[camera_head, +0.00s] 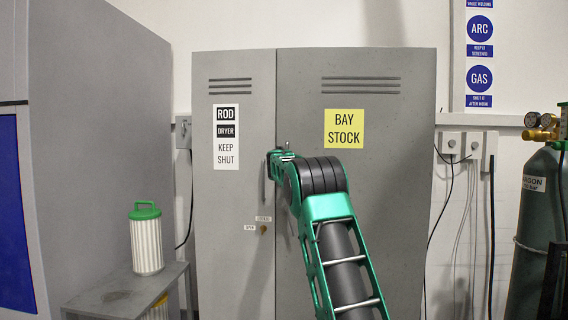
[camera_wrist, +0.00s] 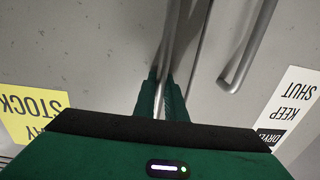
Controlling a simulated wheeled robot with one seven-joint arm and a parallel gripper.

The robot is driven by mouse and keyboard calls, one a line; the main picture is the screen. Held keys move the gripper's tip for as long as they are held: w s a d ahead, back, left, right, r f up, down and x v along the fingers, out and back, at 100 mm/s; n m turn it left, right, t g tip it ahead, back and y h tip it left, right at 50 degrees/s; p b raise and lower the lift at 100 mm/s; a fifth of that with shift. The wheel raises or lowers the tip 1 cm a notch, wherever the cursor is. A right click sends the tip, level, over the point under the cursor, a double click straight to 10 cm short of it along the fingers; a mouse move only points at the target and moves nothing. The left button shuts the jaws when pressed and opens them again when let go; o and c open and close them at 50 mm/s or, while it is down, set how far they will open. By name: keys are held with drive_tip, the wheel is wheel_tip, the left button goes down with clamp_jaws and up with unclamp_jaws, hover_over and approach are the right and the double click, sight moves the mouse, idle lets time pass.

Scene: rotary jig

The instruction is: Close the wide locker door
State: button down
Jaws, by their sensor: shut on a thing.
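The wide locker door (camera_head: 390,190) is the grey right-hand door with the yellow BAY STOCK label; the label also shows in the wrist view (camera_wrist: 35,118). The door looks flush or nearly flush with its neighbour, and I cannot tell if it is fully shut. My gripper (camera_head: 280,153) is at this door's left edge, just below label height. In the wrist view my gripper (camera_wrist: 162,82) is shut on the wide door's bar handle (camera_wrist: 170,45), with one finger on each side. In the head view my gripper and arm hide that handle.
The narrow door (camera_head: 235,75) beside it has a ROD DRYER sign (camera_head: 227,137) and its own bar handle (camera_wrist: 245,60), close to my gripper. A table (camera_head: 125,300) with a green-lidded filter (camera_head: 146,240) stands left. A gas cylinder (camera_head: 535,215) stands right.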

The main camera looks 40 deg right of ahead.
drive_tip(key=c, duration=1.8)
unclamp_jaws()
drive_tip(key=shift+w+a, duration=0.35)
drive_tip(key=shift+w, duration=0.05)
drive_tip(key=shift+s+d, duration=0.25)
drive_tip(key=shift+d, duration=0.05)
drive_tip(key=shift+s+d+r, duration=0.1)
drive_tip(key=shift+s+d, duration=0.2)
drive_tip(key=shift+d, duration=0.1)
drive_tip(key=v, duration=0.7)
drive_tip(key=w+a+v, duration=0.1)
drive_tip(key=v, duration=0.3)
drive_tip(key=shift+f, duration=0.2)
